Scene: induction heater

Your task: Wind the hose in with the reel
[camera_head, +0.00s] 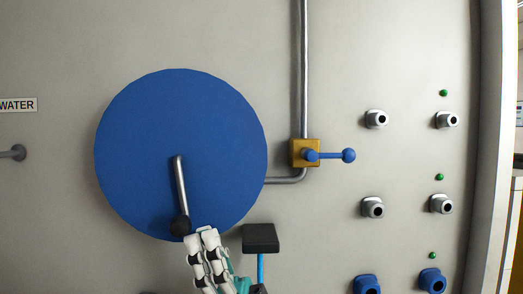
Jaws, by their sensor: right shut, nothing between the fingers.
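The hose reel is a large blue disc (225,130) on the grey wall panel. A metal crank arm (180,183) runs down from near its middle to a dark round knob (180,226) close to the disc's lower edge. My right gripper (201,235) is just below and right of the knob, with its fingers pointing up. The fingers are shut with nothing between them. I cannot tell whether a fingertip touches the knob. The hose itself is not clearly visible. My left gripper is out of view.
A brass valve block (299,153) with a blue handle (348,155) sits right of the reel on a metal pipe (304,70). A black pad (260,238) on a blue stem is beside my gripper. Several metal fittings (374,208) protrude at the right.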

